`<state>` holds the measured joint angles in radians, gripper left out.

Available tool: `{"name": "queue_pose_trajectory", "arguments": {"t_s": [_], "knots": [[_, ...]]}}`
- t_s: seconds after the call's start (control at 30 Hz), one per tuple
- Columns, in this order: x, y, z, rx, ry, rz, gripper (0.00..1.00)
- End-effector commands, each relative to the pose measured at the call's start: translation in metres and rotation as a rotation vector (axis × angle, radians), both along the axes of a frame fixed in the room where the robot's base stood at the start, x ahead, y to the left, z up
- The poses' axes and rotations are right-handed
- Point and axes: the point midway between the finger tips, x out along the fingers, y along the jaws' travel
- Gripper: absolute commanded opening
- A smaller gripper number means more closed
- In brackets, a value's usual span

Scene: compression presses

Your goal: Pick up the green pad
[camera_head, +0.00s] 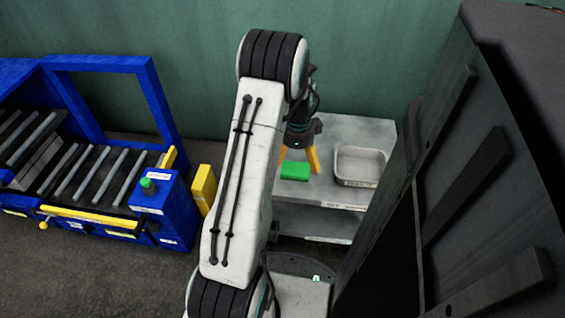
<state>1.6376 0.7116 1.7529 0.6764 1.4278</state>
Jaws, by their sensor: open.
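The green pad (295,171) lies on the top of a grey metal table (345,130), near its front edge. It looks like a small flat green block. My gripper (298,164) has yellow fingers that are spread open and point down. It is just above or behind the pad, and the pad shows in front of the fingers. I cannot tell whether the fingers touch the pad. My white arm hides the left part of the table and part of the wrist.
A grey metal tray (360,182) stands on the table, right of the pad. A large dark cabinet-like structure (470,150) rises close on the right. A blue press frame with rollers (90,205) stands at the left, with a yellow block (203,188) beside it. A green wall is behind.

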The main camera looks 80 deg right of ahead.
Motion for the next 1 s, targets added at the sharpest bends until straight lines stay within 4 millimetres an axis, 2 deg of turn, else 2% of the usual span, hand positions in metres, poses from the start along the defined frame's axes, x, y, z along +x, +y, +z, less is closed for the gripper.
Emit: {"name": "queue_pose_trajectory", "arguments": {"t_s": [0.2, 0.47, 0.8, 1.0], "knots": [[-0.002, 0.0, -0.019, 0.001, 0.0, -0.008, 1.0], [-0.001, -0.001, -0.033, 0.002, 0.0, -0.006, 1.0], [0.001, -0.004, -0.071, 0.002, 0.0, -0.005, 1.0], [0.001, -0.004, -0.073, 0.0, 0.0, -0.005, 1.0]]}}
